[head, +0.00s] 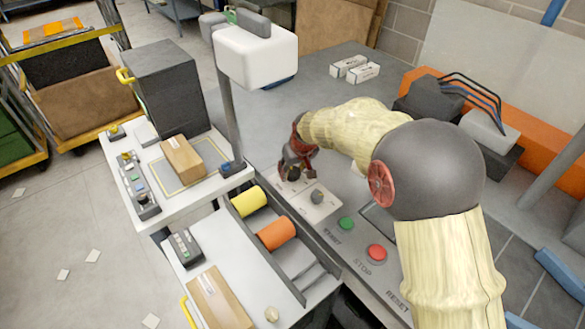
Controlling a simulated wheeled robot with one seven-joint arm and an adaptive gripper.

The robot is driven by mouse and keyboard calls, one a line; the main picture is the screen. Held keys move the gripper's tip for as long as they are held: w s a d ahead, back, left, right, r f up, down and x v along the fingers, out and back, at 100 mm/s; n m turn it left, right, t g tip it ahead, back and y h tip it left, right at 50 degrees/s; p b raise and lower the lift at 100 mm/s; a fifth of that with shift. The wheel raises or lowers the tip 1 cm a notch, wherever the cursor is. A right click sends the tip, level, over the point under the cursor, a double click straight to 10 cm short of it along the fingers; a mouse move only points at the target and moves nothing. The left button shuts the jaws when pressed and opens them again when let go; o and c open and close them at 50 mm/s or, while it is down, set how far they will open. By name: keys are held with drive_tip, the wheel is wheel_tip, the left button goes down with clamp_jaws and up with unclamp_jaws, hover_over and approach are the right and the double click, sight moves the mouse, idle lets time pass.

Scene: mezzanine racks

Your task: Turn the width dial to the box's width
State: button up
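A light dial plate (322,209) is set in the grey bench top, with a small grey knob (317,196) on it. Its markings are too small to read. My gripper (291,172), dark and red, points down over the upper left part of the plate, left of and behind the knob. Whether it touches anything there, and whether its fingers are apart, cannot be told. A brown box (184,158) lies on the marked area of a white stand at the left. A second brown box (216,302) lies on the lower white surface in front.
A green button (346,223) and a red button (376,252) stand right of the dial plate. Yellow (249,201) and orange (275,234) rolls lie in a tray beside it. A white head on a post (256,55) rises behind.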

drive_tip(key=o, duration=1.2)
drive_tip(key=v, duration=1.2)
